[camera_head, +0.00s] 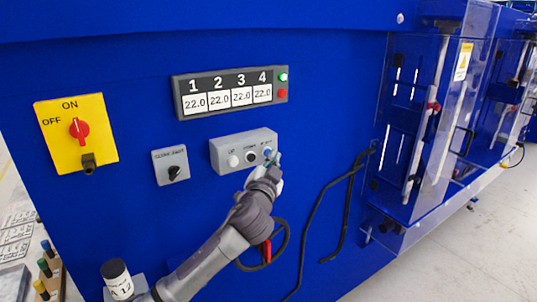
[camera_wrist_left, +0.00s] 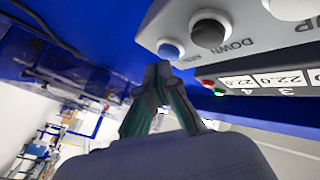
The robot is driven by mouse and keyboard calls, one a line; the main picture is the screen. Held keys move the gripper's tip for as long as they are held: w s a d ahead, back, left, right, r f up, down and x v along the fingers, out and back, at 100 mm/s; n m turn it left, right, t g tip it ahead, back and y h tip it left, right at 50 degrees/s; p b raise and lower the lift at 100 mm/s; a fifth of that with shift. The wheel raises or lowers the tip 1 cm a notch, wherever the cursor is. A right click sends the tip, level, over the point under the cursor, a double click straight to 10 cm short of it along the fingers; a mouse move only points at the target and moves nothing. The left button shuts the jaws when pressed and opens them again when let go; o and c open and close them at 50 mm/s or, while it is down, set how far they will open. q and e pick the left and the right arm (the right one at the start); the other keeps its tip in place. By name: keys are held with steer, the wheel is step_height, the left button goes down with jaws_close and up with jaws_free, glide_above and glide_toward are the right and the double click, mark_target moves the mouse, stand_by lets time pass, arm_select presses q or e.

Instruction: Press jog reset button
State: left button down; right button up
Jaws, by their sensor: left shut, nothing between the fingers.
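The grey jog box (camera_head: 228,145) on the blue machine wall carries a white, a black and a blue button. The blue reset button (camera_head: 267,152) is at its right end. It also shows in the left wrist view (camera_wrist_left: 170,50), next to the black down button (camera_wrist_left: 209,33). My left gripper (camera_head: 275,158) is shut and empty, with its fingertips right by the blue button. In the left wrist view the fingertips (camera_wrist_left: 158,76) are just below the blue button and appear slightly apart from it. My right gripper is not in view.
Above the box is a display (camera_head: 229,92) with several 22.0 readings and green and red lights. To the left are a dark rotary knob box (camera_head: 170,166) and a yellow ON/OFF switch panel (camera_head: 75,134). A black cable (camera_head: 318,200) hangs on the wall to the right.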

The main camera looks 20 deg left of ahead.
arm_select(q)
steer(key=shift+s+d, duration=0.9)
steer(key=shift+d, duration=0.25)
steer(key=shift+s+d, duration=0.85)
steer(key=shift+d, duration=0.25)
